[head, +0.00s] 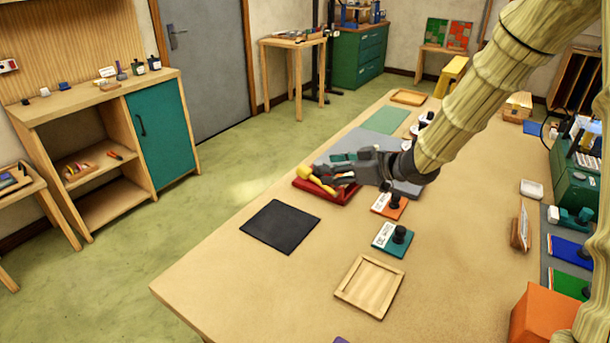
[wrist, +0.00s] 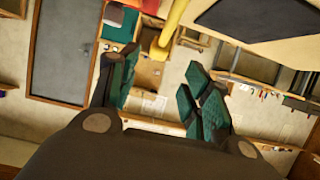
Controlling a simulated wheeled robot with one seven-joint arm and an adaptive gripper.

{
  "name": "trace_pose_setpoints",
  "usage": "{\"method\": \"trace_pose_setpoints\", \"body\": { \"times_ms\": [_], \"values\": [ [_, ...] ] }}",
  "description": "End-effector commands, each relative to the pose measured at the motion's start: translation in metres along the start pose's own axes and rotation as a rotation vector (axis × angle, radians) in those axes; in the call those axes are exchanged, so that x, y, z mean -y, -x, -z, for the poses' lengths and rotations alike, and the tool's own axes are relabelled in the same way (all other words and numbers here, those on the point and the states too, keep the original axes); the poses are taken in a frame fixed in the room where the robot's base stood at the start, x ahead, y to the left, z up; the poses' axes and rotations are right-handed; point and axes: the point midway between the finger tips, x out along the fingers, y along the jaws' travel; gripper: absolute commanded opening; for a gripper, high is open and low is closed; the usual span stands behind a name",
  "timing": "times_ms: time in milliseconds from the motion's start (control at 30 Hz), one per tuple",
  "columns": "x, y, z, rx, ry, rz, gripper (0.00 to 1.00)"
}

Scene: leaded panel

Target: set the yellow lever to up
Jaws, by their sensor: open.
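The yellow lever (head: 304,173) stands on a red base (head: 328,196) near the table's far left edge in the head view. It leans over, with its thick end toward the left. My gripper (head: 328,179) is right beside it, its fingers pointing left and covering part of the lever and base. In the wrist view the fingers (wrist: 160,92) are spread wide, and a yellow bar (wrist: 172,28), which looks like the lever, shows beyond and between their tips. I cannot tell whether a finger touches it.
A dark mat (head: 280,227) lies in front of the red base. An orange block with a black knob (head: 394,201), a teal block with a black knob (head: 400,234) and a wooden tray (head: 369,287) are nearby. A grey mat (head: 372,146) lies behind. The table's front left is clear.

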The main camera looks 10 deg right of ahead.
Motion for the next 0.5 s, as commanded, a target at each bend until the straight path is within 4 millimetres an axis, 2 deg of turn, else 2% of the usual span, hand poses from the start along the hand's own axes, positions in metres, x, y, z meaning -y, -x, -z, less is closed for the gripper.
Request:
{"method": "trace_pose_setpoints", "body": {
  "times_ms": [500],
  "values": [
    [-0.001, -0.07, -0.001, 0.002, -0.002, -0.001, 0.48]
  ]
}}
